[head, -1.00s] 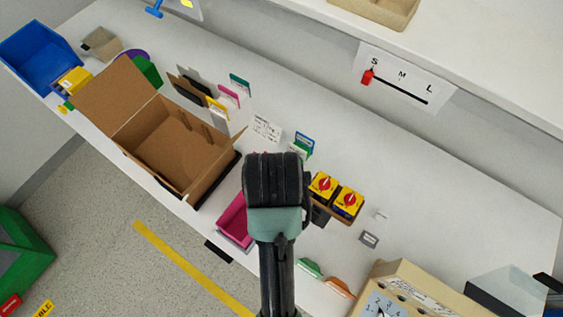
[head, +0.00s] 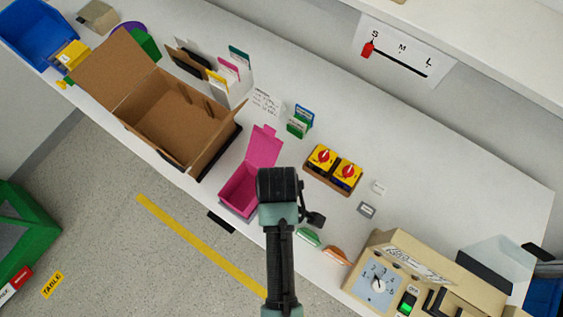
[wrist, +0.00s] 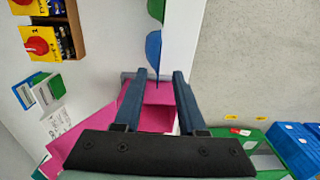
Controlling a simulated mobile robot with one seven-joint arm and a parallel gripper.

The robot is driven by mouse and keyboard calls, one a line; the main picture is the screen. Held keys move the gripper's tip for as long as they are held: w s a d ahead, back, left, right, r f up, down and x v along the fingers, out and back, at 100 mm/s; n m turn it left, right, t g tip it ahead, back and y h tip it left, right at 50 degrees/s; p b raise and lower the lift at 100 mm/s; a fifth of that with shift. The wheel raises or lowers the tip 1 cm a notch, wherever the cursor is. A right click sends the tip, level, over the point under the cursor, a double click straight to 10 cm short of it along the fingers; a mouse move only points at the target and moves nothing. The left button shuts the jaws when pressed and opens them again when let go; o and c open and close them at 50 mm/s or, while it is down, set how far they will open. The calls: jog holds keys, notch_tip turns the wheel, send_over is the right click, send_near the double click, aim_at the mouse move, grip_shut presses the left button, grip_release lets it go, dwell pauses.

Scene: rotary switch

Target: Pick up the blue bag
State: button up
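A thin blue piece with a rounded edge (wrist: 153,47) shows in the wrist view, seen nearly edge-on at the table's edge. It is the nearest match to the blue bag. Its lower tip lies just ahead of the gap between the fingertips of my gripper (wrist: 155,75). My gripper is open, with its two fingers apart and nothing visibly held. Contact with the blue piece cannot be told. In the head view the blue piece is not visible, and my arm covers much of that area.
An open pink box (head: 240,190) stands beside my arm, below the fingers in the wrist view. A green rounded piece (head: 307,236) and an orange one (head: 336,255) line the table edge. Yellow-and-red switches (head: 333,168), a beige machine (head: 410,265) and a cardboard box (head: 170,125) stand nearby.

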jog(key=shift+w+d+f, duration=0.1)
jog(key=shift+f, duration=1.55)
grip_shut()
